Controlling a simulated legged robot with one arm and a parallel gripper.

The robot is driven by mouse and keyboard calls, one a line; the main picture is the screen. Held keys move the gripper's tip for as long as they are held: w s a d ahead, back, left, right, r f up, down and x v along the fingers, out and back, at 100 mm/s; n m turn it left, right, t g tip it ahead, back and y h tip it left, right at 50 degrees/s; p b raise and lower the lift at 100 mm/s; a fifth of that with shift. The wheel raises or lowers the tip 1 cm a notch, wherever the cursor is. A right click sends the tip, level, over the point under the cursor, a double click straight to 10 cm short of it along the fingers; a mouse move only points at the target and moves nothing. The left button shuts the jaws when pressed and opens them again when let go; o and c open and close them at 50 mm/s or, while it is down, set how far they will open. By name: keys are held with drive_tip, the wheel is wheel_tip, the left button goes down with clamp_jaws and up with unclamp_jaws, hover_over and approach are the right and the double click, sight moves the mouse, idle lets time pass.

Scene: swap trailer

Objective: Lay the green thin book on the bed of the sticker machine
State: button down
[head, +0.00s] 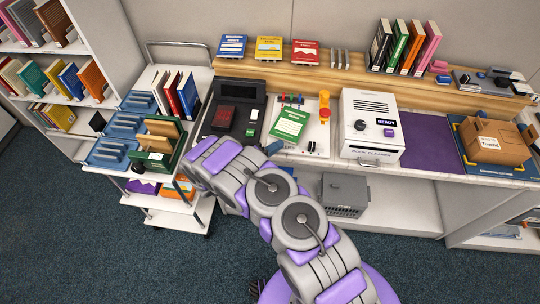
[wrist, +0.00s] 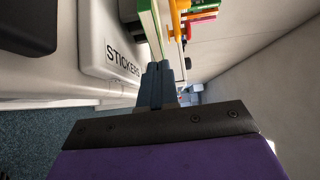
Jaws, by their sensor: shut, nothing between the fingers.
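The green thin book (head: 290,124) lies at a slant on the white bed of the sticker machine (head: 318,129), cover up. In the wrist view the book (wrist: 148,22) shows edge-on, with green cover and pale pages, beside the machine's "STICKERS" lettering (wrist: 122,60). My gripper (head: 273,147) is at the book's near left edge, partly hidden behind my arm in the head view. In the wrist view its fingers (wrist: 157,82) are shut together and empty, with tips close to the book. I cannot tell whether they touch it.
An orange lever (head: 324,106) and coloured pegs stand on the machine. A cart (head: 160,190) stands left. A purple mat (head: 430,143) lies clear.

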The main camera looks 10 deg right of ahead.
sight(279, 138)
drive_tip(key=shift+w+d, duration=0.3)
drive_tip(key=shift+w, duration=0.1)
drive_tip(key=shift+a, duration=0.35)
drive_tip(key=shift+w, duration=0.2)
drive_tip(key=shift+w+d+b, duration=0.2)
drive_tip(key=shift+w+d, duration=0.15)
drive_tip(key=shift+w, duration=0.25)
drive_tip(key=shift+w+d+b, duration=0.2)
drive_tip(key=shift+w+d, duration=0.15)
drive_tip(key=shift+w, duration=0.25)
drive_tip(key=shift+a, duration=0.1)
